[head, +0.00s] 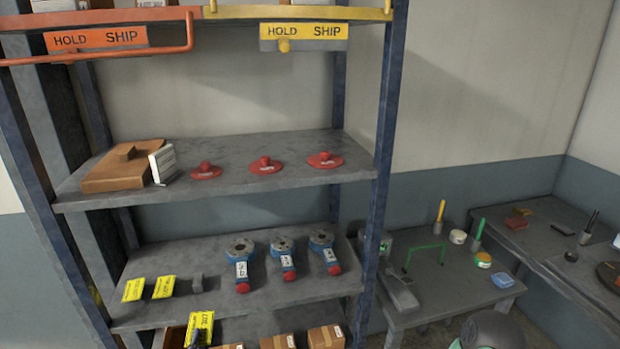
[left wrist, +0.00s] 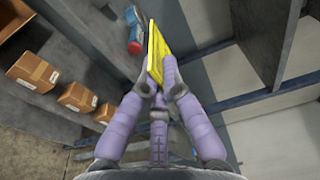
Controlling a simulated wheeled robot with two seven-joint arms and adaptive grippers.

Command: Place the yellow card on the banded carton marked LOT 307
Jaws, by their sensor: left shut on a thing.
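The yellow card (head: 203,322) is upright at the bottom of the head view, left of centre. In the left wrist view, the card (left wrist: 157,50) stands edge-on between the purple fingers of my left gripper (left wrist: 158,78), which is shut on it. In the head view, my left gripper (head: 197,339) shows only as a dark bit below the card. Brown cartons stand on the lowest visible shelf, including one in the middle (head: 278,342) and one at right (head: 326,337). Cartons also show in the left wrist view (left wrist: 77,97). Their labels are too small to read. My right gripper is out of view.
Red discs (head: 265,165) and a brown box (head: 122,167) sit higher. The blue rack post (head: 384,130) bounds the right; a workbench (head: 440,300) stands beyond.

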